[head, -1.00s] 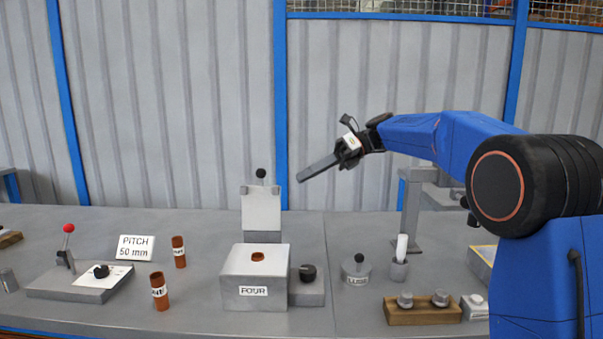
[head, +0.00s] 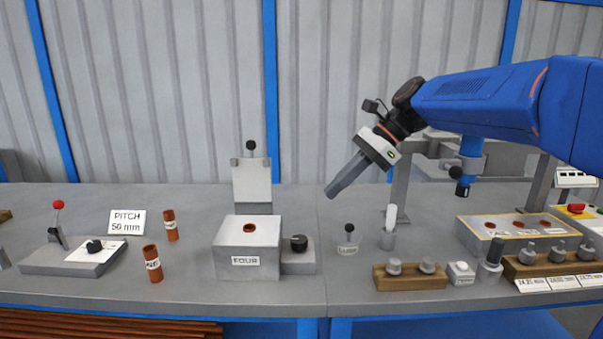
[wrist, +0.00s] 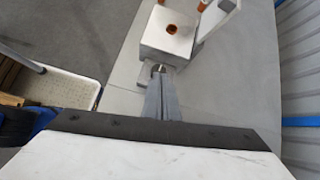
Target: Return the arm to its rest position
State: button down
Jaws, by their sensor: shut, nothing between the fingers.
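My blue arm (head: 490,100) reaches in from the right in the head view. My gripper (head: 332,190) points down and to the left, above the bench and to the right of the box labelled FOUR (head: 247,250). Its long grey fingers are together with nothing between them, clear of everything on the bench. In the wrist view the shut fingers of my gripper (wrist: 161,80) point towards the FOUR box (wrist: 168,38).
Below my gripper are a small lidded piece (head: 348,243), a white-topped cylinder (head: 389,232) and a wooden block with two knobs (head: 410,276). A grey stand rises behind. Two brown tubes stand by the PITCH sign (head: 127,222). The bench front is clear.

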jog(key=s+d+f+n+t+h, duration=0.2)
jog(key=s+d+f+n+h, duration=0.2)
jog(key=s+d+f+n, duration=0.4)
jog(key=s+d+f+n+t+h, duration=0.3)
jog(key=s+d+f+n, duration=0.4)
jog(key=s+d+f, duration=0.6)
jog(key=s+h, duration=0.1)
jog(key=s, duration=0.4)
jog(key=shift+n, duration=0.4)
jog(key=shift+s+f, duration=0.1)
